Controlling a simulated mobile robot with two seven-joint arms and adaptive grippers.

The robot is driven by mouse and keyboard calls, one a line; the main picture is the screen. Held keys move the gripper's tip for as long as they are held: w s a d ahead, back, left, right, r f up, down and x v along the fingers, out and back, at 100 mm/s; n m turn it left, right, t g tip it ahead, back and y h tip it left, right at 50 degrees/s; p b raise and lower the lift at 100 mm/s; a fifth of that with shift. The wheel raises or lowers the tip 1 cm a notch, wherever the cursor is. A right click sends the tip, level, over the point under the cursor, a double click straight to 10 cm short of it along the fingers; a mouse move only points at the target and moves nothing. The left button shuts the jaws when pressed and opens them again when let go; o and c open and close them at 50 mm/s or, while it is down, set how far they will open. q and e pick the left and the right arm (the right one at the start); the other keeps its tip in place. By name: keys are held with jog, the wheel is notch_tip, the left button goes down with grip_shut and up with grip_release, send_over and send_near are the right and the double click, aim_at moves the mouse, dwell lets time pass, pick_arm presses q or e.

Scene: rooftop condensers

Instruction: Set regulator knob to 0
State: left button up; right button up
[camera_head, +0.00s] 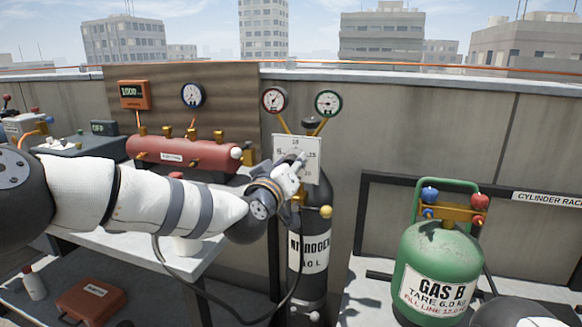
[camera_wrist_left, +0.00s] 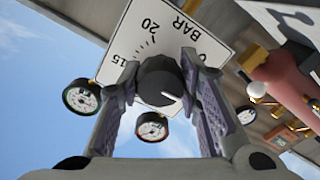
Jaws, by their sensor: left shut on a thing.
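The regulator knob (camera_wrist_left: 160,80) is a dark round knob on a white scale plate (camera_head: 282,147) in front of the black nitrogen cylinder (camera_head: 316,225). My left gripper (camera_head: 297,163) is at the plate, and in the left wrist view its two fingers are shut on either side of the knob. The plate shows upside down there, with 15, 20, BAR and a partly hidden 0. The knob's white line sits at its lower right in that view. The number it faces is covered. My right gripper is out of view.
Two round gauges (camera_head: 274,100) (camera_head: 328,103) stand above the plate. A red tank (camera_head: 185,153) lies on the bench to the left. A green GAS B cylinder (camera_head: 437,268) stands at the right. A dark hose hangs below my left arm.

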pick_arm(q)
jog(key=n, duration=0.3)
jog(key=shift+f+n, duration=0.1)
jog(key=shift+n, duration=0.3)
jog(key=shift+d+n+b, duration=0.1)
jog(key=shift+n+b, duration=0.65)
jog(key=shift+n, duration=1.45)
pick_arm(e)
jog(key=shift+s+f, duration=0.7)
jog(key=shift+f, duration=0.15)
pick_arm(q)
jog(key=o, duration=1.1)
jog(key=shift+o, duration=0.2)
jog(key=v, duration=1.2)
